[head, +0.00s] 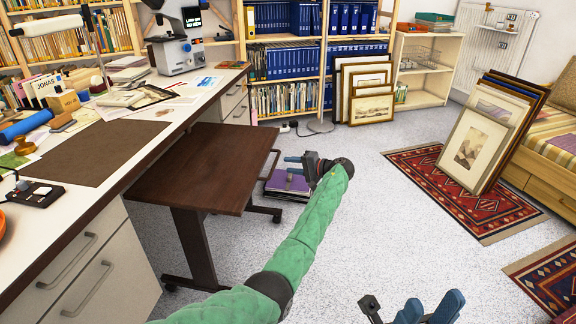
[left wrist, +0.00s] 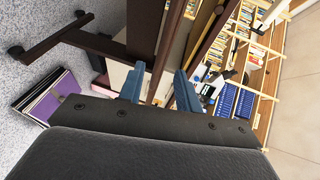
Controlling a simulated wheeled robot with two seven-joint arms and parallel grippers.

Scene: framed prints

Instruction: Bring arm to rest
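My left arm in its green sleeve reaches out across the middle of the head view. My left gripper (head: 290,164) is beside the right end of the dark brown side table. My right gripper (head: 430,303) shows at the bottom edge of the head view. Its blue fingers are apart and I see nothing between them. The rest of the right arm is out of the frame.
The brown side table (head: 196,168) on castors stands near the left gripper. A purple-topped stack (head: 288,182) lies on the floor behind it. The cluttered desk (head: 140,135) is at left. Framed prints (head: 477,148) lean at right on a red rug (head: 420,168). Grey floor (head: 400,240) is open.

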